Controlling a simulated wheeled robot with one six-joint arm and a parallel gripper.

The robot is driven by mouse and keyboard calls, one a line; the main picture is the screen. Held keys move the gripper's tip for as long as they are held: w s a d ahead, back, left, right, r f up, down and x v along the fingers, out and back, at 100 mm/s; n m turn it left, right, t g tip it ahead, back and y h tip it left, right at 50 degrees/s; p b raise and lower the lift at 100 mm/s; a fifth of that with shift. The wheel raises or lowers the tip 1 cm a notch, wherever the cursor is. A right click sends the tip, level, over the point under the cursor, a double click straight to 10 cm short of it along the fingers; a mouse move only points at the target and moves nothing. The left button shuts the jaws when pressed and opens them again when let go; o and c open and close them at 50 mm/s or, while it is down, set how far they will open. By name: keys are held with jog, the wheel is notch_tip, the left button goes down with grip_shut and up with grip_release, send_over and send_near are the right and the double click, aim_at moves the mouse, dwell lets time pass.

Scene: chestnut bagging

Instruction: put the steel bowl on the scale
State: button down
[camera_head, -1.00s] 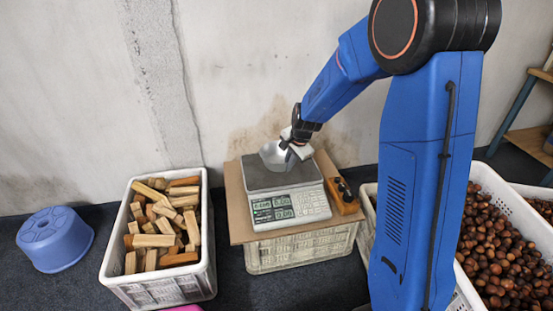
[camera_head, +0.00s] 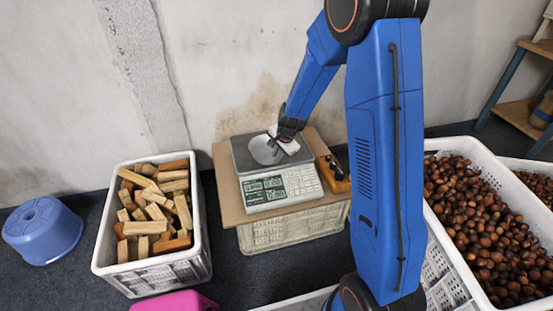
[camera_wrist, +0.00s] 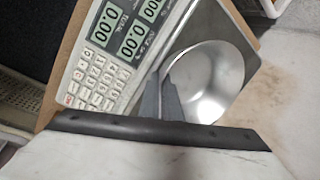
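The steel bowl (camera_head: 264,151) is over the weighing plate of the scale (camera_head: 279,188), within the plate's outline. It also shows in the wrist view (camera_wrist: 213,82), empty, with its open side up. Whether its base touches the plate I cannot tell. My gripper (camera_head: 279,147) is at the bowl's right side in the head view. In the wrist view its two grey fingers (camera_wrist: 163,97) are close together at the bowl's near rim, with the rim between them. The scale's display (camera_wrist: 134,38) shows 0.00.
The scale stands on a board (camera_head: 229,204) over a white crate. A wooden block with dark tops (camera_head: 335,174) stands right of it. A crate of wood pieces (camera_head: 103,258) is left, a blue stool (camera_head: 42,231) farther left. A crate of chestnuts (camera_head: 464,145) is right.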

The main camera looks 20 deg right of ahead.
jog(key=shift+f, duration=0.2)
jog(key=shift+f, duration=0.1)
jog(key=c, duration=2)
grip_release()
